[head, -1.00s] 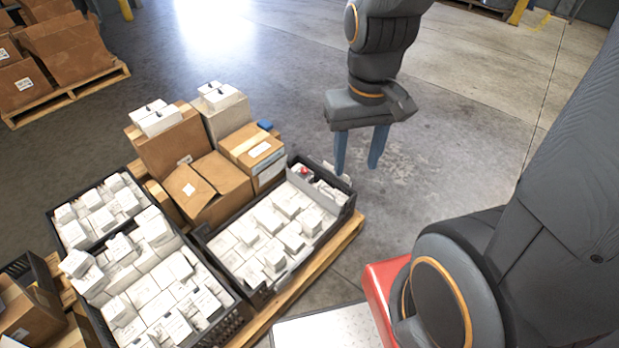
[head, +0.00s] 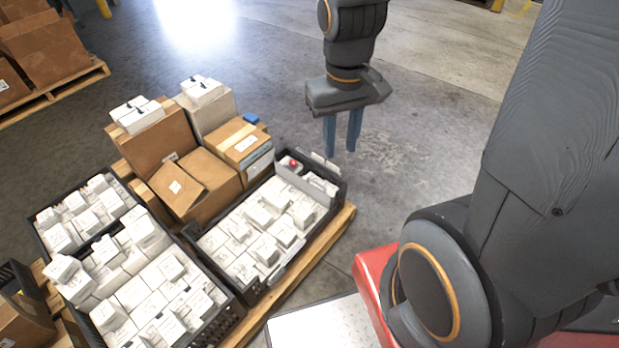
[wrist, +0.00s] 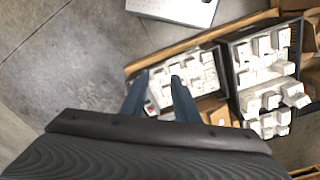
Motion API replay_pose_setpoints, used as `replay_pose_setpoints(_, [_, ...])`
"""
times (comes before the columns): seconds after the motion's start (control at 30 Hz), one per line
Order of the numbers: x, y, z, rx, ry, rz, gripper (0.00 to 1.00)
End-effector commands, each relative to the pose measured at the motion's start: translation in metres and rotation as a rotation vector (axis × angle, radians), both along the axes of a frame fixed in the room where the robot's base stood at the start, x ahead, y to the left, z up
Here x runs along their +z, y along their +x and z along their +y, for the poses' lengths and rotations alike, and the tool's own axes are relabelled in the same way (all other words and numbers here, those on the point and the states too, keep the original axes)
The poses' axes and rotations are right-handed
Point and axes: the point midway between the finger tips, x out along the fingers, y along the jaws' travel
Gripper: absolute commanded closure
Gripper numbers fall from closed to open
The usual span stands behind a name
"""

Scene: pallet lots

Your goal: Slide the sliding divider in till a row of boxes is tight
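The sliding divider looks like a thin grey panel (head: 302,186) standing across the far end of the right-hand black crate (head: 343,196). White boxes (head: 258,214) lie in loose rows on its near side, with some gaps and a few tilted. A few white boxes and a small red thing (head: 294,163) sit on its far side. My gripper (head: 341,152) hangs over the floor beyond the crate's far end, fingers down, parted and empty. In the wrist view, my gripper (wrist: 157,82) shows its two blue fingers apart, overlapping the crate's end in the picture; no contact is seen.
Two more crates of white boxes (head: 150,285) stand to the left on the wooden pallet (head: 325,232). Brown cartons (head: 160,140) are stacked behind the right crate, close by. Another pallet of cartons (head: 40,50) is at the far left. Floor beyond the crate is clear.

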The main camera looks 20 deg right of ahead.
Motion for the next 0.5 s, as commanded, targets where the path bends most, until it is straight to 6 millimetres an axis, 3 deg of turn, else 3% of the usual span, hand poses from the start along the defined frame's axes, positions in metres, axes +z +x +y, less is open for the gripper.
replay_pose_setpoints(0.03, [-0.024,0.019,-0.003,0.022,-0.012,0.004,0.72])
replay_pose_setpoints(0.27, [-0.113,0.105,-0.019,0.150,-0.071,-0.008,0.72])
replay_pose_setpoints(0.5, [-0.219,0.187,-0.031,0.291,-0.119,-0.022,0.72])
